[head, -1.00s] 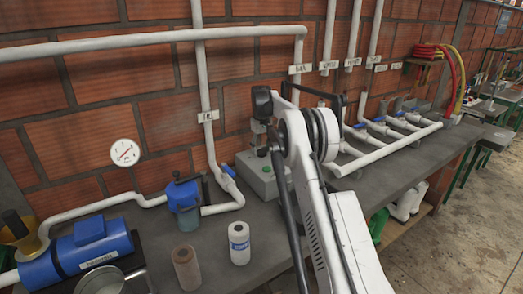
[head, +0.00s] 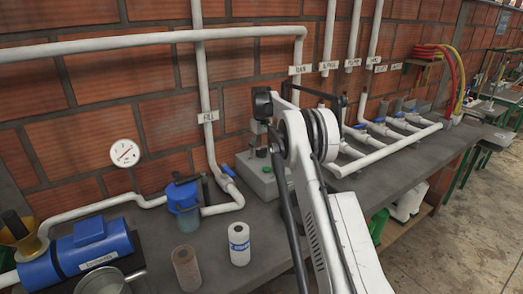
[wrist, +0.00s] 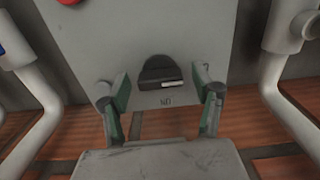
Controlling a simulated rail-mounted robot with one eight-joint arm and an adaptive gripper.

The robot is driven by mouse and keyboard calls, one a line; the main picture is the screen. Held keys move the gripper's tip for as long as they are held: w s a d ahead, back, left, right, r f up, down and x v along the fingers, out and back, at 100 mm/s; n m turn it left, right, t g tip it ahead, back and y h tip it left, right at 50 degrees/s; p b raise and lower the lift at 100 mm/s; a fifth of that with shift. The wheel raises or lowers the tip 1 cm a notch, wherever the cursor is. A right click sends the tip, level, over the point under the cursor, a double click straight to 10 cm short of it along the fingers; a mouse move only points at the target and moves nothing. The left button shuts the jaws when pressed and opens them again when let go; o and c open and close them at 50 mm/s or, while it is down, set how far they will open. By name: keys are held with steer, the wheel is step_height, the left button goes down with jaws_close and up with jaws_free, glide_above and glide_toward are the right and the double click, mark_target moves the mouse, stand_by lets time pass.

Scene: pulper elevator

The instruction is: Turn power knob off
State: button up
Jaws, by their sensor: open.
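In the wrist view, a black knob (wrist: 162,72) with a white pointer mark sits on the face of a grey control box (wrist: 205,30). The mark points to the right in this view, and the lettering beside the knob appears upside down, seemingly "ON". My gripper (wrist: 160,80) is open, with one green-padded finger on each side of the knob. Gaps show between the fingers and the knob. In the head view the grey box (head: 255,181) stands on the bench against the wall, partly behind my arm. The knob and fingertips are hidden there.
White pipes flank the box in the wrist view (wrist: 40,95). On the bench in the head view are a blue pump (head: 80,258), a blue-topped filter (head: 183,197), a brown cylinder (head: 187,268) and a white cylinder (head: 239,244). White pipework (head: 385,152) lies right of my arm.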

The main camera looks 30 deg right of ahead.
mark_target(261, 149)
steer(key=shift+r, duration=0.1)
step_height(261, 149, up, 12)
stand_by(0.5)
stand_by(0.4)
steer(key=s+a+r+t, duration=0.2)
steer(key=s+a+r, duration=0.55)
steer(key=r, duration=0.35)
steer(key=s+a+r+t, duration=0.1)
steer(key=s+a+r, duration=0.25)
steer(key=s, duration=0.35)
steer(key=s+a+r, duration=0.2)
steer(key=s+a, duration=0.3)
steer(key=s, duration=0.2)
steer(key=s+a+f+m+t, duration=0.1)
steer(key=s+a+f, duration=0.15)
steer(key=s, duration=0.55)
steer(key=s+a+f+t, duration=0.1)
steer(key=s+a, duration=0.3)
steer(key=s, duration=0.4)
steer(key=s+a+f+t, duration=0.2)
steer(key=s+a+f, duration=0.1)
steer(key=s+f, duration=0.8)
steer(key=s, duration=0.4)
steer(key=shift+a+f, duration=0.15)
steer(key=shift+f, duration=0.1)
